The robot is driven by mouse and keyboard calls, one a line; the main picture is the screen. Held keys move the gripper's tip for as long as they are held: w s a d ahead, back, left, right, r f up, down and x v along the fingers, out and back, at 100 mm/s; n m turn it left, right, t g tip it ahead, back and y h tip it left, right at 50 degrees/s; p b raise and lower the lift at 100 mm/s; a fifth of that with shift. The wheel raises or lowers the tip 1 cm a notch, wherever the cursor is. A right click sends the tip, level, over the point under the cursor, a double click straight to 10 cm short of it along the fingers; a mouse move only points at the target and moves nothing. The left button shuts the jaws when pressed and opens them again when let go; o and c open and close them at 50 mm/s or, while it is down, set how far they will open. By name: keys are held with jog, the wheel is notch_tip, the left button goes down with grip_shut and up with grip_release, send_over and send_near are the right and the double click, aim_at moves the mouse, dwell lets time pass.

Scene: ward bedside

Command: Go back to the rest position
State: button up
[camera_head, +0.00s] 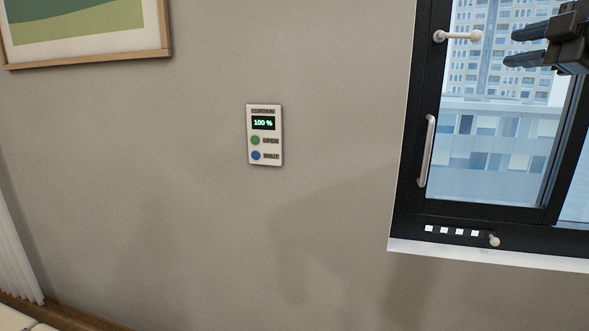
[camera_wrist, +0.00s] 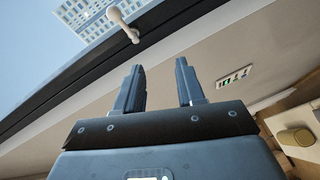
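My gripper (camera_head: 513,48) is at the top right of the head view, in front of the window. Its two dark fingers point left and stand apart with nothing between them. In the wrist view my gripper (camera_wrist: 158,66) also shows an empty gap between its fingers. The fingers appear clear of the window and its fittings, though the depth is hard to judge.
The dark-framed window (camera_head: 409,160) has a white knob (camera_head: 475,37) and a pale upright handle (camera_head: 427,150). A curtain panel (camera_head: 265,135) reading 100 % and a framed picture (camera_head: 90,62) are on the wall. White curtain (camera_head: 18,255) hangs at left.

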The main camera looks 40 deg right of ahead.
jog(key=w+a+f+m+t+y, duration=0.1)
jog(key=w+a+f+m, duration=0.25)
jog(key=f, duration=0.45)
jog(key=w+a+f+m+t, duration=0.15)
jog(key=w+a+f, duration=0.3)
jog(key=f, duration=0.45)
jog(key=a+f+m+g, duration=0.2)
jog(key=a+f+m, duration=0.4)
jog(key=a+f, duration=0.9)
jog(key=s+a+f+m+y, duration=0.1)
jog(key=s+a+f, duration=1)
jog(key=s+f, duration=0.15)
jog(key=s+a+n+y, duration=0.1)
jog(key=s+a, duration=0.3)
jog(key=s, duration=0.5)
jog(key=s+a+n+g+y, duration=0.1)
jog(key=s+a+y, duration=0.2)
jog(key=s, duration=0.6)
jog(key=shift+s+a, duration=0.25)
jog(key=shift+a, duration=0.2)
